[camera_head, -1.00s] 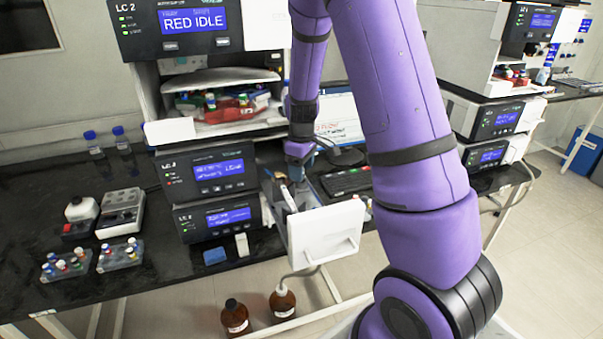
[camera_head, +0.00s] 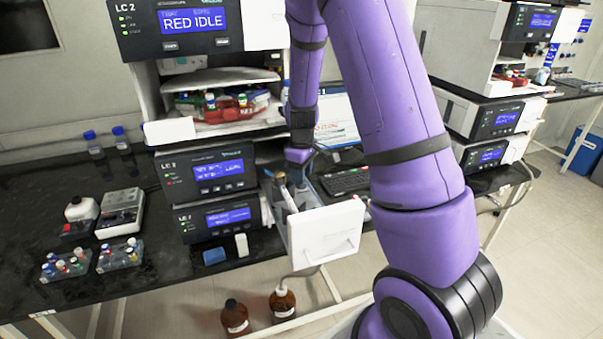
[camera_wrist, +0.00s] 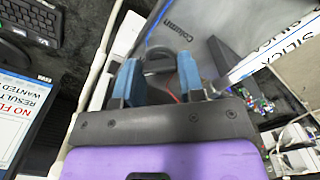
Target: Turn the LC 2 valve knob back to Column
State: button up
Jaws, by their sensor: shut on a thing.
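In the wrist view, the dark valve knob (camera_wrist: 157,57) sits between the two blue fingers of my gripper (camera_wrist: 159,72), which is shut on it. The printed word "Column" (camera_wrist: 174,30) shows on the grey panel (camera_wrist: 203,58) just beyond the knob. Part of the knob is hidden by the fingers, so I cannot tell exactly where it points. In the head view, my gripper (camera_head: 298,158) reaches down beside the LC 2 stack (camera_head: 200,30), and the knob cannot be made out there.
A white panel (camera_head: 326,236) stands out in front of my gripper. A keyboard (camera_head: 345,181) and a monitor (camera_head: 338,122) are to the right. Brown bottles (camera_head: 235,317) stand on the floor below. Vial racks (camera_head: 120,257) sit on the bench at the left.

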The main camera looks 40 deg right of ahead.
jog(key=shift+m, duration=0.4)
jog(key=m, duration=0.3)
jog(key=shift+m, duration=0.4)
jog(key=m, duration=0.4)
jog(key=shift+m, duration=0.3)
jog(key=m, duration=0.4)
jog(key=shift+m, duration=2.2)
jog(key=o, duration=0.9)
jog(key=shift+o, duration=0.2)
